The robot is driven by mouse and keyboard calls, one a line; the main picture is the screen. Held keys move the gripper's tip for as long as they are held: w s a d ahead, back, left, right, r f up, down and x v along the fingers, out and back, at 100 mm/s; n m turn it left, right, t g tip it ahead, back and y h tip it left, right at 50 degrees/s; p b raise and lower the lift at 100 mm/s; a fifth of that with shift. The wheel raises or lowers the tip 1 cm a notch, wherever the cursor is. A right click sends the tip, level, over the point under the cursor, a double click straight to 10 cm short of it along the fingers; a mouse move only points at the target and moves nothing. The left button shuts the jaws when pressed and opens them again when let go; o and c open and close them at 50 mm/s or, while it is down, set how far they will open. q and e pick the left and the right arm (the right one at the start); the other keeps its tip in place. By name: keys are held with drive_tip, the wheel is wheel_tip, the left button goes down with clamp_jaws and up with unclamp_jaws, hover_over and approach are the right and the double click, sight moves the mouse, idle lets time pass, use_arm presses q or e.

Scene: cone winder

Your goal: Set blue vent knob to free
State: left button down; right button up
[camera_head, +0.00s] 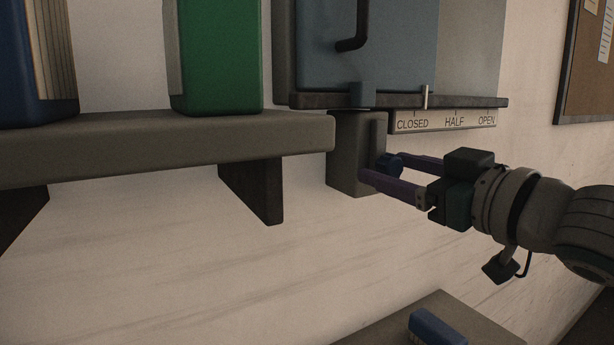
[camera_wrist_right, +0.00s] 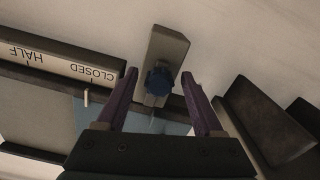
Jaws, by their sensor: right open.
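The blue vent knob (camera_head: 390,162) sits on the side of a grey block (camera_head: 349,152) below the blue-grey cabinet. It also shows in the right wrist view (camera_wrist_right: 158,82), between the two fingers and a little beyond or level with their tips; I cannot tell whether they touch it. My right gripper (camera_head: 382,168) is open, with its purple fingers on either side of the knob; it also shows in the right wrist view (camera_wrist_right: 164,86). No setting marks for the knob are readable. My left gripper is not in view.
Above is a blue-grey door (camera_head: 395,50) with a dark handle. A scale (camera_head: 445,121) marked CLOSED, HALF, OPEN runs below it, with a pale pointer near CLOSED. A shelf (camera_head: 150,140) holds a green binder (camera_head: 220,55) and a blue binder. A blue brush (camera_head: 437,328) lies below.

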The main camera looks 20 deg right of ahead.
drive_tip(key=s+b, duration=0.3)
drive_tip(key=s, duration=0.6)
drive_tip(key=shift+d, duration=0.35)
drive_tip(key=shift+f, duration=0.1)
wheel_tip(320, 180, down, 8)
drive_tip(key=s+m+g+h, duration=0.2)
drive_tip(key=g+h, duration=0.1)
drive_tip(key=g, duration=0.1)
drive_tip(key=s+a+f+g+y, duration=0.2)
drive_tip(key=s+a+f+g, duration=0.95)
drive_tip(key=s+f, duration=0.35)
wheel_tip(320, 180, up, 17)
drive_tip(key=t+p, duration=0.1)
drive_tip(key=p, duration=1.5)
drive_tip(key=shift+s+d+n+p, duration=0.2)
drive_tip(key=shift+d+n+p, duration=0.05)
drive_tip(key=shift+n+p, duration=0.05)
